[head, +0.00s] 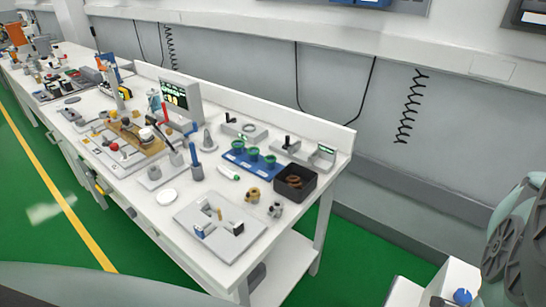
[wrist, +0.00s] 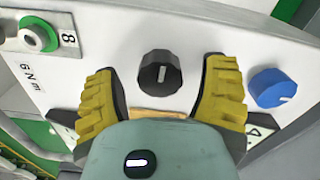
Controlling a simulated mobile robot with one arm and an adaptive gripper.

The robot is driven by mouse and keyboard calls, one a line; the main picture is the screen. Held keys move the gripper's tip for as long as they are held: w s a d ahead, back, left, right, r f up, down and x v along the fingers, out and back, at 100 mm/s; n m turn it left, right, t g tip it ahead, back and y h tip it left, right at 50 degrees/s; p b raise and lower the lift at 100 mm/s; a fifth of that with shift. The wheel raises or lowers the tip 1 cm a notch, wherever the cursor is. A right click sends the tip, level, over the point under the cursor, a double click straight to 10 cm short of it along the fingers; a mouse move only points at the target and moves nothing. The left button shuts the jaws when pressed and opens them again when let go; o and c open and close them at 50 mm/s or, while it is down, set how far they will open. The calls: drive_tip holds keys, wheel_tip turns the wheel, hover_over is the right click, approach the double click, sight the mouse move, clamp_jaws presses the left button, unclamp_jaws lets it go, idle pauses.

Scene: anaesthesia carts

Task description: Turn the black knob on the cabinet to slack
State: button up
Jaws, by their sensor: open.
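In the wrist view the black knob (wrist: 160,74) sits on the white cabinet panel (wrist: 205,25). It is faceted, with a pale pointer mark on its face that stands close to upright in the picture. My gripper (wrist: 160,70) is open, with one yellow ribbed finger left of the knob and one right of it. White panel shows between each finger and the knob; I cannot tell how deep the fingers reach. No "slack" label is readable. In the head view a corner of the cabinet (head: 448,275) shows at the bottom right; the black knob is not visible there.
A blue knob (wrist: 272,88) is close to the right finger. A green ringed fitting (wrist: 38,35) with an "8" label is at the upper left. In the head view a long white bench (head: 178,233) crowded with parts stands to the left, with green floor around it.

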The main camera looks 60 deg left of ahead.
drive_tip(key=shift+a+m, duration=0.1)
drive_tip(key=shift+m, duration=0.7)
wheel_tip(320, 180, up, 16)
drive_tip(key=p, duration=0.9)
drive_tip(key=w+d+r+n+t+h+p, duration=0.2)
drive_tip(key=w+d+r+t+p, duration=0.1)
drive_tip(key=w+d+r, duration=0.2)
drive_tip(key=w+d+r+n+t+h+p, duration=0.2)
drive_tip(key=w+d+r, duration=0.3)
drive_tip(key=w+d, duration=0.5)
drive_tip(key=shift+r+t+h+p, duration=0.25)
drive_tip(key=shift+t+h+p, duration=0.3)
drive_tip(key=shift+t, duration=0.35)
drive_tip(key=shift+d, duration=0.1)
